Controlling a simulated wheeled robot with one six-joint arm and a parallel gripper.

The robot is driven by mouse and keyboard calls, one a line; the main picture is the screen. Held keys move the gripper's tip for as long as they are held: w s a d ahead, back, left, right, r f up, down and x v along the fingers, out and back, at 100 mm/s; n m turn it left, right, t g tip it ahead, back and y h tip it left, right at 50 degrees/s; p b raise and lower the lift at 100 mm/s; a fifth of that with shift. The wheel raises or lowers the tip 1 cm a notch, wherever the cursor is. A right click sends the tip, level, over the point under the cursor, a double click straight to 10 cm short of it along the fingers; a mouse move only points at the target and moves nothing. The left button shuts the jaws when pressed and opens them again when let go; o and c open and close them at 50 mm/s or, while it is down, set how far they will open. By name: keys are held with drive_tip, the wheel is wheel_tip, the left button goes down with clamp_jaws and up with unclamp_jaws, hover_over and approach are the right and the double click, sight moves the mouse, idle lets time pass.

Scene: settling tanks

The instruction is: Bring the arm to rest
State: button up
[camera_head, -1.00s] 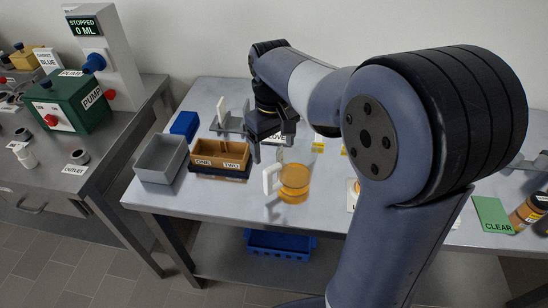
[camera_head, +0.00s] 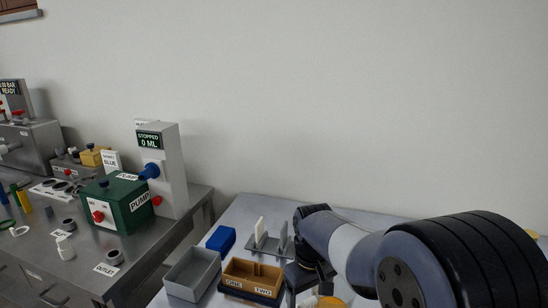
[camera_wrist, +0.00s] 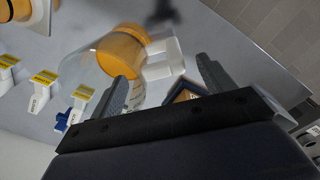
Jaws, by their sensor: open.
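My arm reaches over the light table from the lower right in the head view, bent and not folded in. My gripper (camera_wrist: 163,82) is open, its two dark fingers apart in the wrist view. A clear jug with orange liquid (camera_wrist: 122,50) and a white handle (camera_wrist: 162,58) lies just beyond the fingertips. The handle appears between the fingers' lines; I cannot tell whether it touches either finger. In the head view the jug (camera_head: 331,302) is mostly cut off by the bottom edge, and the fingertips are hard to make out there.
A grey bin (camera_head: 192,273), an orange-brown tray (camera_head: 252,277) labelled ONE and TWO, a blue block (camera_head: 221,239) and a rack (camera_head: 268,243) stand left of my arm. A green pump (camera_head: 117,203) sits on the left bench; its display reads STOPPED 0 ML. Small yellow-labelled pieces (camera_wrist: 42,90) lie near the jug.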

sight(309, 301)
wheel_tip(309, 301, down, 5)
drive_tip(key=shift+d+f, duration=0.1)
drive_tip(key=shift+w+r, duration=0.1)
drive_tip(key=shift+r, duration=1.45)
drive_tip(key=shift+f, duration=0.15)
